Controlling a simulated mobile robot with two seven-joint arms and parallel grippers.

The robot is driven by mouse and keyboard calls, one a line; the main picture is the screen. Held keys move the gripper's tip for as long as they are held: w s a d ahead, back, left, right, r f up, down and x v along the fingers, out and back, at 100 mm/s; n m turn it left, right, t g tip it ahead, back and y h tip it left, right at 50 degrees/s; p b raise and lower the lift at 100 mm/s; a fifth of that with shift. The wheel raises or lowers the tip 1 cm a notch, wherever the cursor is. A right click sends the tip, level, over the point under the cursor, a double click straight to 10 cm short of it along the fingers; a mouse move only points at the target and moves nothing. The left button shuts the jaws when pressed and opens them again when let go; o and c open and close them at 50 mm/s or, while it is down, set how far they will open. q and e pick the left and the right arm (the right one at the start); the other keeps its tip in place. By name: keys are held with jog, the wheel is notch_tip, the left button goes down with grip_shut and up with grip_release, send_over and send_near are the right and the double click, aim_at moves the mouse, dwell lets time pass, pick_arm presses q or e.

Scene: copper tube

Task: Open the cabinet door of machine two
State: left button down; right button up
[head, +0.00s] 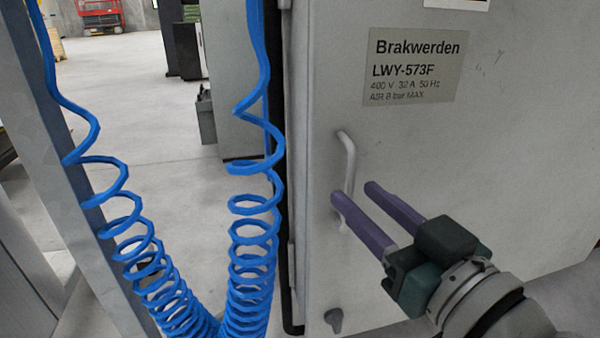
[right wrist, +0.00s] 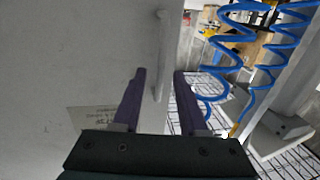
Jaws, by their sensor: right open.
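The grey cabinet door (head: 520,130) fills the right half of the head view. It carries a label plate reading "Brakwerden LWY-573F" (head: 416,66). Its bar handle (head: 348,165) stands near the door's left edge. A small dark knob (head: 333,320) sits low on the door. My right gripper (head: 354,190) is open, its two purple fingers reaching toward the handle. In the right wrist view the handle (right wrist: 161,55) shows beyond and between the fingertips (right wrist: 160,72). I cannot tell whether a finger touches it. My left gripper is out of view.
Blue coiled hoses (head: 248,230) hang just left of the door, beside a grey metal post (head: 70,170). Farther back are open concrete floor (head: 135,90), a dark cabinet and a red machine (head: 99,16).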

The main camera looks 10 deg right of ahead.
aim_at(351, 191)
jog(key=shift+b+x, duration=0.5)
jog(key=shift+x, duration=1.2)
jog(key=shift+c, duration=0.3)
grip_shut()
